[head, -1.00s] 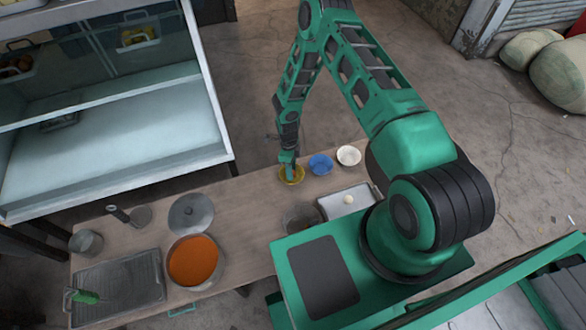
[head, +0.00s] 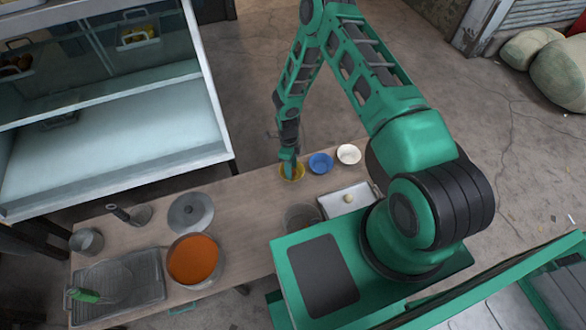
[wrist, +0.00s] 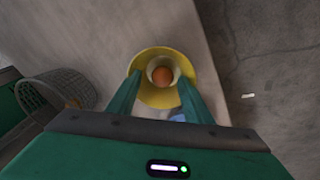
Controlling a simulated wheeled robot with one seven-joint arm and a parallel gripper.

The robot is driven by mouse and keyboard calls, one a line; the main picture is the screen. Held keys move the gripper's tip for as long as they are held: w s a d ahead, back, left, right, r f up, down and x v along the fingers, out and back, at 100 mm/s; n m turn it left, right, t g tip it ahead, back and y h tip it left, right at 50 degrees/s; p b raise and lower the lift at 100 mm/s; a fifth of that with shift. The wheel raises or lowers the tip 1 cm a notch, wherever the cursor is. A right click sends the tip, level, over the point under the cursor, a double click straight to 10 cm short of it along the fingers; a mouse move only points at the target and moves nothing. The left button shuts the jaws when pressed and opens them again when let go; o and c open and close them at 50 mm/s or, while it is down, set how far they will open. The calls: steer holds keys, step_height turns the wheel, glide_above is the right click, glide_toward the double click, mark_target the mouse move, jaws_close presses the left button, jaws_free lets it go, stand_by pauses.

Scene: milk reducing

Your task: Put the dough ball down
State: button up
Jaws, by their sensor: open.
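My gripper (head: 289,166) is over the yellow bowl (head: 292,177) on the table. In the wrist view my gripper (wrist: 157,92) is open, with one finger on each side of the bowl's middle. Inside the yellow bowl (wrist: 156,57) is a round orange-brown thing (wrist: 162,76) within a paler ring. I cannot tell whether it is the dough ball or the bowl's filling, nor whether the fingers touch the bowl. A pale round ball (head: 348,198), like dough, lies on the metal tray (head: 334,208) to the right.
A blue bowl (head: 320,163) and a white bowl (head: 348,154) stand right of the yellow one. A wire basket (head: 302,217) stands left of the tray. A pot of orange liquid (head: 193,259), a lid (head: 191,212) and a griddle (head: 120,285) are further left.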

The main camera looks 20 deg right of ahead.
steer(key=shift+r, duration=3)
